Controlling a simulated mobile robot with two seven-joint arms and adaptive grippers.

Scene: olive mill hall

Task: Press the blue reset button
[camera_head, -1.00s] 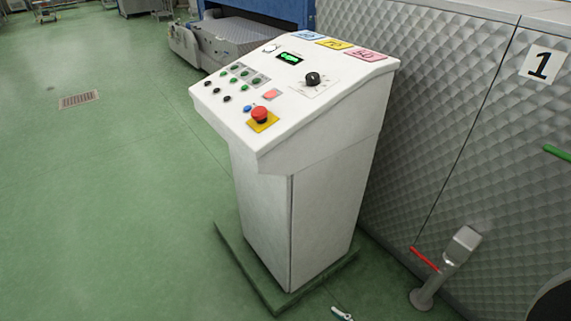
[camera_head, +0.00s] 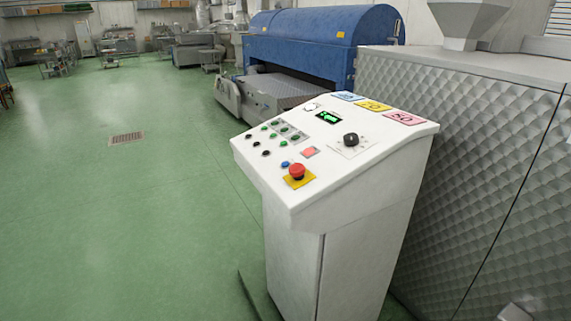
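The small blue button (camera_head: 285,164) sits on the sloped top of a white control console (camera_head: 345,215), near its front left edge. A red mushroom button on a yellow plate (camera_head: 297,172) is just right of and below it. Nothing covers the blue button.
A black knob (camera_head: 351,139) and a green display (camera_head: 328,117) are on the console. A quilted metal machine (camera_head: 465,150) stands close on the right. A blue-hooded machine (camera_head: 310,40) is behind. Open green floor (camera_head: 120,220) lies left, with a drain grate (camera_head: 127,138).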

